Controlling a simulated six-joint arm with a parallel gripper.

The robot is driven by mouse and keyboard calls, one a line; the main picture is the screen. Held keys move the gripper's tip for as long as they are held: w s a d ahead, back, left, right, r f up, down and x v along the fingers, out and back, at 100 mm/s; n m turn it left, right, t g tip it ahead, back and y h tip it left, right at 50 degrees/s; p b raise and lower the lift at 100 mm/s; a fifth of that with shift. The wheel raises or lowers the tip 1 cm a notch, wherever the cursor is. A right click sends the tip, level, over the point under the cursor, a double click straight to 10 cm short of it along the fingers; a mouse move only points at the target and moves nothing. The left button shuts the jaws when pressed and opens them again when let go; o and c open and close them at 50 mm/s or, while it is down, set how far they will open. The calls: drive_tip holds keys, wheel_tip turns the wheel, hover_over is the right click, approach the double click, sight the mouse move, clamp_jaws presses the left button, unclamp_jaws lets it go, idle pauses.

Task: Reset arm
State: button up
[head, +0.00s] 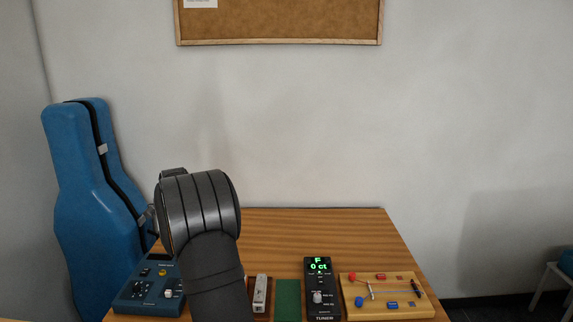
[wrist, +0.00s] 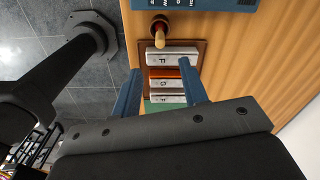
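My gripper (wrist: 160,74) shows in the wrist view as two blue fingers spread apart. It is open, with nothing held between the fingers. Beyond and between the fingertips are lettered metal bars (wrist: 172,57) on a brown wooden base, with an orange-brown gap between bars. Whether the fingers touch anything I cannot tell. In the head view my arm stands over the left front of the table, and the gripper is hidden. One metal bar (head: 260,292) shows just right of my arm there.
On the wooden table (head: 330,225) are a blue control box (head: 148,290), a green pad (head: 288,298), a black tuner (head: 318,278) reading F, 0 ct, and a wooden board with wires (head: 360,306). A blue instrument case (head: 75,190) stands at left. The table's back is clear.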

wheel_tip(320, 180, down, 15)
drive_tip(key=shift+f, duration=0.2)
drive_tip(key=shift+r, duration=0.2)
wheel_tip(320, 180, up, 18)
drive_tip(key=f, duration=0.1)
wheel_tip(320, 180, down, 17)
drive_tip(key=shift+f, duration=0.1)
wheel_tip(320, 180, up, 11)
drive_tip(key=shift+r, duration=0.2)
drive_tip(key=w+d+f+m+t+y, duration=0.1)
drive_tip(key=w+d+m, duration=0.2)
drive_tip(key=d, duration=1.2)
drive_tip(key=shift+w+m, duration=0.2)
drive_tip(key=shift+m, duration=0.4)
